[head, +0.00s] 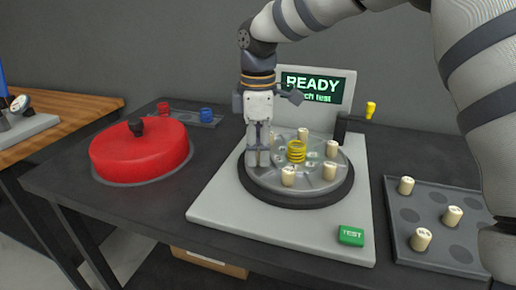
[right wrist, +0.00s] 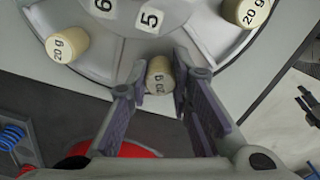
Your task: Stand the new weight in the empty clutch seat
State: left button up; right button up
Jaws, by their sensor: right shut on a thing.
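My right gripper (head: 258,158) points down over the left side of the round grey clutch (head: 312,184). It is shut on a cream weight marked 20 g (right wrist: 160,75), which shows between its fingers in the right wrist view. The weight is at the clutch rim, near the labels 5 and 6; I cannot tell whether it touches the seat, which is hidden. Several other cream weights (head: 331,148) stand upright around the yellow spring (head: 296,151) at the clutch's centre. My left gripper is not in view.
A dark tray (head: 408,256) at right holds three weights and bare round recesses. The green TEST button (head: 351,235) is at the front. A READY screen (head: 316,87) and yellow-knobbed lever (head: 370,109) stand behind. A red cover (head: 140,152) lies left, red and blue springs (head: 206,114) behind it.

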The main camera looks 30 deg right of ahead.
jog(key=shift+r, duration=0.45)
jog(key=shift+f, duration=0.45)
jog(key=o, duration=1.3)
jog(key=shift+r, duration=3.5)
